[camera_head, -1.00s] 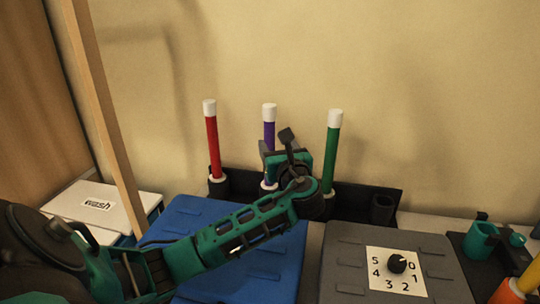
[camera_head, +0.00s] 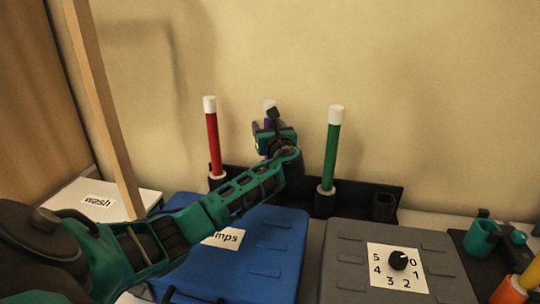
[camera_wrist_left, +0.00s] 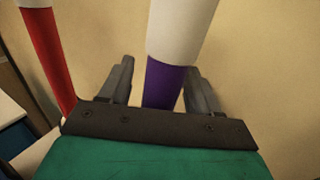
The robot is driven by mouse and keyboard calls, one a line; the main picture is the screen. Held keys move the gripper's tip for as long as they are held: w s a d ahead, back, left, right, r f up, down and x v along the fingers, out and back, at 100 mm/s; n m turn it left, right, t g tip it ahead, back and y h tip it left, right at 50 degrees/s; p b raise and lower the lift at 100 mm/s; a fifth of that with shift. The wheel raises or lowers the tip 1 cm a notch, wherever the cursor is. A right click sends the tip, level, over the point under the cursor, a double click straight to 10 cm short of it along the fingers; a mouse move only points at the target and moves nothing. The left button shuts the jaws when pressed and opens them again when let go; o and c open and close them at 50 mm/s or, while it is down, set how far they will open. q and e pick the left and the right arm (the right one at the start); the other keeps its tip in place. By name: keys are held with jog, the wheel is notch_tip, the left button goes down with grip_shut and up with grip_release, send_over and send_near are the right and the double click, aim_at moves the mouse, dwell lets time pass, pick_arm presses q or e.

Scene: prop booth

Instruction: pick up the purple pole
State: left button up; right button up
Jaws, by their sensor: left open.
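The purple pole with a white end (camera_head: 270,104) stands upright between the red pole (camera_head: 213,140) and the green pole (camera_head: 333,150). My left gripper (camera_head: 268,128) is high on it and hides most of it in the head view. In the left wrist view, the open fingers (camera_wrist_left: 160,85) lie on either side of the purple pole (camera_wrist_left: 162,88), just below its white cap; the right finger looks close to it. I cannot tell whether either finger touches. The purple pole's lower end is hidden behind my arm. My right gripper is out of view.
A black rack (camera_head: 355,192) along the wall holds the poles. In front are a blue case (camera_head: 275,245) and a grey case (camera_head: 340,265) with a numbered dial (camera_head: 397,260). A wooden post (camera_head: 103,110) rises at left beside a "wash" box (camera_head: 95,201). A teal cup (camera_head: 480,238) stands at right.

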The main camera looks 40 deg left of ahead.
pick_arm(q)
jog(key=shift+c, duration=0.2)
grip_shut()
dwell(0.3)
